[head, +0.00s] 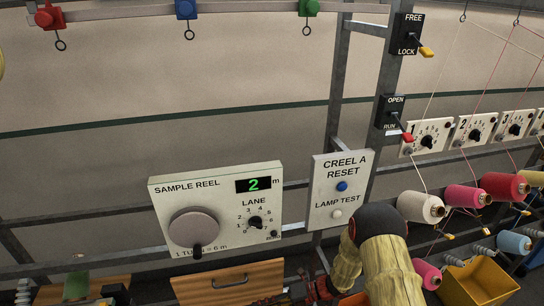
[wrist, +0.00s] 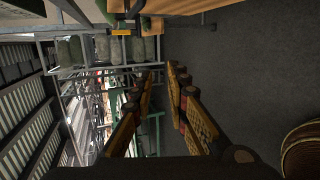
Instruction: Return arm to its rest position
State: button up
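My arm (head: 385,260), with a yellow cover and a black joint, stands at the bottom right of the head view, in front of the frame below the CREEL A RESET panel (head: 341,165). My gripper (wrist: 159,72) shows in the wrist view with its two yellow and dark fingers apart. Nothing is seen between them, only grey floor and distant racks behind. In the head view the gripper end is low at the bottom edge and partly cut off.
A sample reel box (head: 218,205) reading 2 hangs left of my arm above a wooden drawer (head: 228,282). Several thread cones (head: 467,195) stand to the right. A yellow bin (head: 478,284) is at the lower right. Grey floor (wrist: 245,70) is open in the wrist view.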

jog(key=s+d+r+n+t+h+b, duration=0.3)
jog(key=s+d+r+n+h+b, duration=0.4)
jog(key=n, duration=1)
jog(key=s+d+r+n+t+h+b, duration=0.3)
jog(key=s+d+r+n+h+b, duration=0.3)
jog(key=s+d+r+n+b, duration=0.4)
jog(key=s+d+r+n, duration=0.4)
jog(key=d+n, duration=0.1)
jog(key=n, duration=0.2)
jog(key=shift+s+d+t+h, duration=0.25)
jog(key=shift+s+t+h, duration=0.05)
jog(key=shift+t+h, duration=0.1)
